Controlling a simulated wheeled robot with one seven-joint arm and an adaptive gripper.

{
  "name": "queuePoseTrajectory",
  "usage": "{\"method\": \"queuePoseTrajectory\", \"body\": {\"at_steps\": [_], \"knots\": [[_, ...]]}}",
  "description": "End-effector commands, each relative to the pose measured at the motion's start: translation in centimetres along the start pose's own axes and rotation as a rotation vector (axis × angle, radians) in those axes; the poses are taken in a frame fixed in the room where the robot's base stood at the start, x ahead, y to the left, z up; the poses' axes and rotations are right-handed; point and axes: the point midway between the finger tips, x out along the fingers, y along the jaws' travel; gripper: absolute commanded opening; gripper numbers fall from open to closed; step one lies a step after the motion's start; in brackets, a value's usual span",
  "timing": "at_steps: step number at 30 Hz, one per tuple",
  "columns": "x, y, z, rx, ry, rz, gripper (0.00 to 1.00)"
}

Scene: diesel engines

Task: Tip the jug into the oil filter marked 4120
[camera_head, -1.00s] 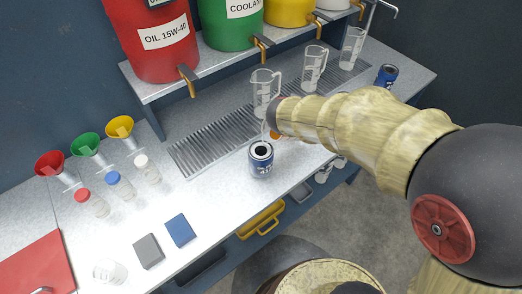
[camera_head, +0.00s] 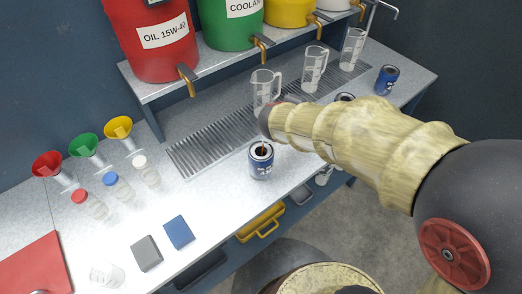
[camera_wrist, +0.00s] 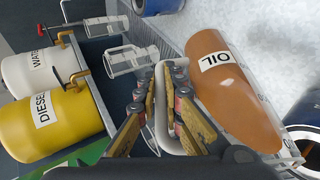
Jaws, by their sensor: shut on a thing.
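My gripper (camera_wrist: 171,78) is shut on the pale handle of a clear jug labelled OIL (camera_wrist: 215,62), which holds brown oil. The jug is strongly tilted, with the oil reaching its lip at lower right. A blue oil filter (camera_head: 261,165) stands upright on the bench with its dark round opening up; its marking is only partly readable. A thin brown streak shows at its opening in the head view. Its rim also shows below the jug lip in the wrist view (camera_wrist: 291,134). In the head view my arm hides the gripper and the jug.
Another blue filter (camera_head: 386,79) stands at the back right, and one more (camera_head: 345,97) is partly behind my arm. Clear jugs (camera_head: 314,70) stand on the drain grate (camera_head: 205,150) under the drum taps. Funnels, small bottles and two pads are at left.

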Motion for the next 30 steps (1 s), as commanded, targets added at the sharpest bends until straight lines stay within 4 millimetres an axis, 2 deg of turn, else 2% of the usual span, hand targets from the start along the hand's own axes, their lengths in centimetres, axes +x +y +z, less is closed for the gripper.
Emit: {"method": "queuePoseTrajectory", "body": {"at_steps": [30], "knots": [[-0.84, 0.7, -0.26, -0.024, -0.011, 0.059, 0.0]]}}
